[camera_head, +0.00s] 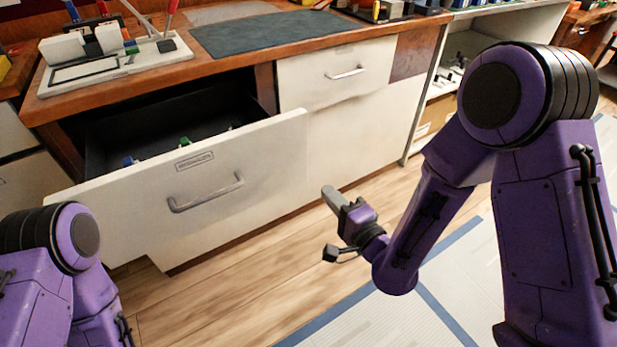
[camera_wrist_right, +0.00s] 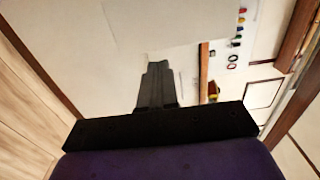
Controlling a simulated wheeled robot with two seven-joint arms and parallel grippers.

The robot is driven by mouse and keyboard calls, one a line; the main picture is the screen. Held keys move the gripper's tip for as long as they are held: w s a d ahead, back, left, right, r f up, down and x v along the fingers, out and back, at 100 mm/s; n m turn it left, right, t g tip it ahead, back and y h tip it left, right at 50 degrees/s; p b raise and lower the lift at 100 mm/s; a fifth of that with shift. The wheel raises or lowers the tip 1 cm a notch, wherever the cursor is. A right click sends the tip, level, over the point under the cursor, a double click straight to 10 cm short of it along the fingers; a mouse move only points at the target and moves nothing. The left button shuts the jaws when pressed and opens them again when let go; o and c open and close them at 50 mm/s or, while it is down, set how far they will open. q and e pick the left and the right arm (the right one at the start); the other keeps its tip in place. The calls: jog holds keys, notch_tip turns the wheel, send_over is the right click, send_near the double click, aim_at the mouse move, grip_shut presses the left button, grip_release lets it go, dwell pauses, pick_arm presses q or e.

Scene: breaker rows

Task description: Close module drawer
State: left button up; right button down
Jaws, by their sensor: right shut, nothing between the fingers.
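The module drawer (camera_head: 240,165) stands pulled out of the bench at the left of the head view. It has a white front, a label plate and a grey bar handle (camera_head: 206,193). Its dark inside shows, with a few small blue and green parts in it. My right gripper (camera_head: 333,198) is to the right of the drawer front and apart from it, over the floor. Its fingers are shut and hold nothing. The shut fingers also show in the right wrist view (camera_wrist_right: 156,85). My left arm shows at the lower left; its gripper is out of the picture.
A wooden bench top (camera_head: 200,68) carries a dark mat (camera_head: 262,34) and a white holder with tools (camera_head: 115,62). A shut drawer (camera_head: 340,72) is right of the open one. Open shelves (camera_head: 450,85) stand farther right. The floor before the bench is clear.

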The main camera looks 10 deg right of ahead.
aim_at(302, 162)
jog(key=x, duration=0.9)
jog(key=shift+w+a, duration=0.1)
jog(key=shift+w, duration=0.25)
jog(key=shift+p, duration=0.3)
